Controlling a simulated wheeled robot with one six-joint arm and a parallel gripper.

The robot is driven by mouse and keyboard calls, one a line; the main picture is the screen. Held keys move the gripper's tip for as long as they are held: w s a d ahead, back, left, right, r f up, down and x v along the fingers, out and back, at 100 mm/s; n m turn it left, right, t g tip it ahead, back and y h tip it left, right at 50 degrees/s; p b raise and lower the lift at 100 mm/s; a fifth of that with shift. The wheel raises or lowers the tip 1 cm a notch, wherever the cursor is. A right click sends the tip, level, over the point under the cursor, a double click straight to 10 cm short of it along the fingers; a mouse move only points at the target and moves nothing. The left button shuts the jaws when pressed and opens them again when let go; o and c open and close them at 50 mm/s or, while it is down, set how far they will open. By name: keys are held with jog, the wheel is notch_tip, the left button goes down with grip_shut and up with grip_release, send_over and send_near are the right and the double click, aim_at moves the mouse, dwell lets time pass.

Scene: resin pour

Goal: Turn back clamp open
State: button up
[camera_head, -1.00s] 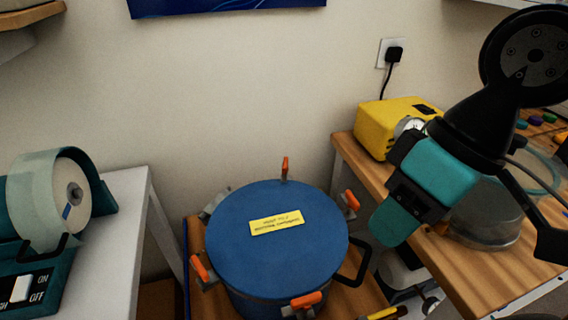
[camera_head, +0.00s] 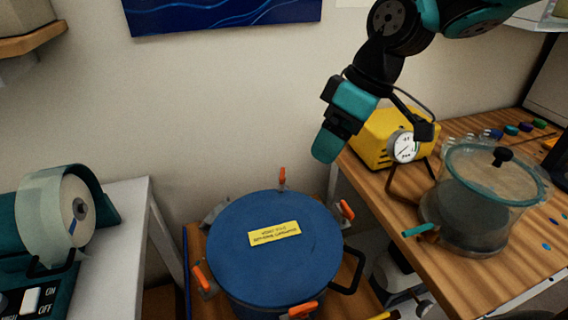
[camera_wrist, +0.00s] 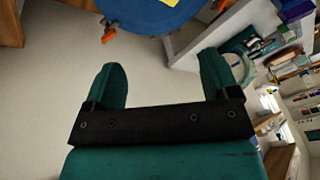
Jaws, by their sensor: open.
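The blue pot lid (camera_head: 270,262) carries a yellow label and has orange-handled clamps around its rim. The back clamp (camera_head: 282,178) stands upright at the far edge of the lid. The other clamps sit at the right (camera_head: 346,210), left (camera_head: 201,279) and front (camera_head: 303,309). My gripper (camera_head: 326,150) is open and empty, above and to the right of the back clamp, apart from it. In the wrist view, the open fingers (camera_wrist: 163,82) have floor between them. The blue lid edge (camera_wrist: 150,14) and an orange handle (camera_wrist: 108,30) show beyond them; which clamp this is, I cannot tell.
A yellow pump with a gauge (camera_head: 380,142) and a clear lidded chamber (camera_head: 480,215) stand on the wooden table at right. A white table with a tape-roll machine (camera_head: 55,215) is at left. The wall is close behind the pot.

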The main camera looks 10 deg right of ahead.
jog(key=w+f+n+p, duration=0.1)
jog(key=w+n+p, duration=0.1)
jog(key=w, duration=0.7)
jog(key=n+p, duration=0.1)
jog(key=n, duration=0.2)
send_near(282, 172)
jog(key=p+x, duration=0.4)
jog(key=x, duration=0.5)
jog(key=shift+f, duration=0.15)
jog(key=shift+t, duration=0.3)
jog(key=c, duration=0.9)
